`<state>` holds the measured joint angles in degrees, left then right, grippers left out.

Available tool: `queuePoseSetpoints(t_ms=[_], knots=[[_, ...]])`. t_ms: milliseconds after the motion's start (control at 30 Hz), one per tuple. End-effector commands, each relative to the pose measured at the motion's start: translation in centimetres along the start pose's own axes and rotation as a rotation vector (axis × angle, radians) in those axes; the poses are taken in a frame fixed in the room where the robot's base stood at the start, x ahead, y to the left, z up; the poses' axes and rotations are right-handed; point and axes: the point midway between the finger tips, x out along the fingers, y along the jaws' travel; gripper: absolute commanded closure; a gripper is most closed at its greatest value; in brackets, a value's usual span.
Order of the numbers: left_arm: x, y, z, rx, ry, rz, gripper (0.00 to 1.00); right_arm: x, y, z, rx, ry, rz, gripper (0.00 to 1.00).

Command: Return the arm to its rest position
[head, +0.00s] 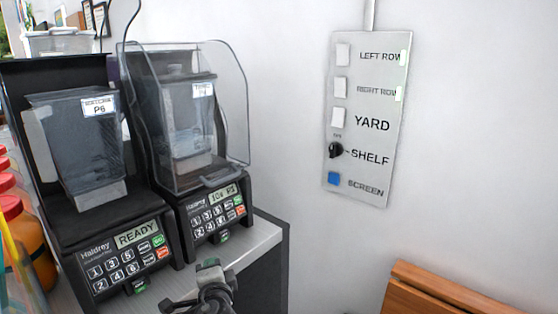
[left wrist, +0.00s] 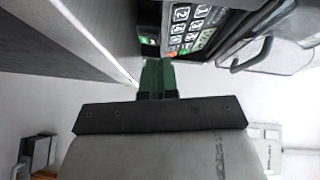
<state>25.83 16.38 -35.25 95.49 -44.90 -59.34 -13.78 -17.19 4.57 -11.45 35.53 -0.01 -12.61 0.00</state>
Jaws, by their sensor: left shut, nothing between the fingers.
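My left gripper (head: 208,266) shows at the bottom of the head view, in front of the right-hand blender and over the counter's front edge. Its green-tipped fingers are together with nothing between them. In the left wrist view the shut green fingers (left wrist: 157,75) point toward a keypad (left wrist: 192,28). A gap shows between the fingertips and the keypad in the head view. My right gripper is in neither view.
Two blenders, one reading READY (head: 137,233) and one with a clear hood (head: 245,110), stand on a counter (head: 262,236). A switch panel (head: 368,120) hangs on the white wall. A wooden piece (head: 440,293) is at lower right. Orange bottles (head: 35,250) stand at left.

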Motion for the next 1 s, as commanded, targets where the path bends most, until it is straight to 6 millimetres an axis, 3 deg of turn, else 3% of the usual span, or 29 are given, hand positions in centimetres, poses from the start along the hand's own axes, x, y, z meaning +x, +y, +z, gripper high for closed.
queuePoseSetpoints(t_ms=[33,100,200,300,500,700,933,1000], knots=[[-2.4,3.0,1.5,-0.096,-0.033,0.111,1.0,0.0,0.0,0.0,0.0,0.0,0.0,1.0],[-5.9,6.4,3.8,-0.238,-0.096,0.263,1.0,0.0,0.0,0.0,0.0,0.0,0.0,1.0],[-11.3,10.3,7.0,-0.419,-0.201,0.47,1.0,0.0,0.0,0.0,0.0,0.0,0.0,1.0],[-16.3,12.8,9.6,-0.558,-0.301,0.635,1.0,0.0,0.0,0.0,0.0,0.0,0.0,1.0],[-23.3,14.6,12.8,-0.715,-0.442,0.833,1.0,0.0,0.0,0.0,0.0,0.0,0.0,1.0],[-28.4,14.9,14.9,-0.809,-0.546,0.962,1.0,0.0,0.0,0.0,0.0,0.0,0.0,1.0],[-33.7,14.3,16.8,-0.888,-0.652,1.079,1.0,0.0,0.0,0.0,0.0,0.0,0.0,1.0],[-32.6,16.2,16.6,-0.879,-0.652,1.078,1.0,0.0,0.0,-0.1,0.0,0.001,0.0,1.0]])
